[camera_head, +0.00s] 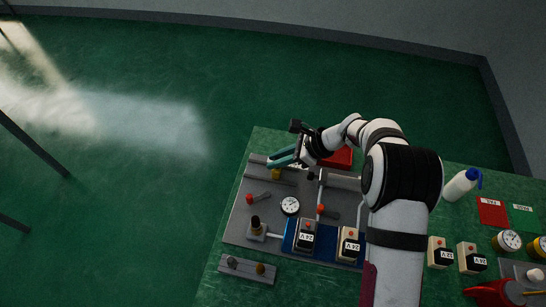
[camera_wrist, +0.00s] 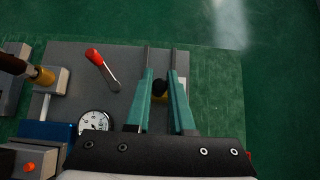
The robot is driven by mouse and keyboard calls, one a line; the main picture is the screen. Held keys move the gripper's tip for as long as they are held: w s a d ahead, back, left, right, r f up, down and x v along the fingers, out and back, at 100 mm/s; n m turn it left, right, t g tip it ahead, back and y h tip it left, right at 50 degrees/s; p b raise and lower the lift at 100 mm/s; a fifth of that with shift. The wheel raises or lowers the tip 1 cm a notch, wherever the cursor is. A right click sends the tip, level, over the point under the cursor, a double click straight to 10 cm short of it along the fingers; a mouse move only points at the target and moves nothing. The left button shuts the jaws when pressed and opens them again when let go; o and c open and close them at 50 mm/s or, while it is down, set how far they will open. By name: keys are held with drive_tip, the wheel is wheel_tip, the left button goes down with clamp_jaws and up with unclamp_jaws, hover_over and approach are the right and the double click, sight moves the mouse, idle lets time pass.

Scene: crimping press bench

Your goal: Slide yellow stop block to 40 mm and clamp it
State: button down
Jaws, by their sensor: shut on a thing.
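The yellow stop block (camera_head: 276,174) sits on a grey rail (camera_head: 257,174) at the far left of the grey fixture plate. It also shows in the wrist view (camera_wrist: 160,91), between the two teal fingers, with a dark round part at its top. My gripper (camera_head: 284,158) is over the rail, and in the wrist view (camera_wrist: 160,75) its fingers are shut on the block. The fingers hide part of the block and rail. A red-handled lever (camera_head: 257,197) lies beside the rail; it also shows in the wrist view (camera_wrist: 103,67). I cannot read any scale mark.
A dial gauge (camera_head: 290,205) stands near the lever. A red bin (camera_head: 337,158) is behind my gripper. A bottle (camera_head: 461,185) and cards (camera_head: 492,211) are at right.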

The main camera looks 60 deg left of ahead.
drive_tip(key=shift+w+d, duration=1.15)
drive_tip(key=c, duration=0.8)
unclamp_jaws()
drive_tip(key=shift+o, duration=0.2)
drive_tip(key=v, duration=1.5)
drive_tip(key=shift+w+d+r, duration=0.2)
drive_tip(key=shift+r, duration=0.1)
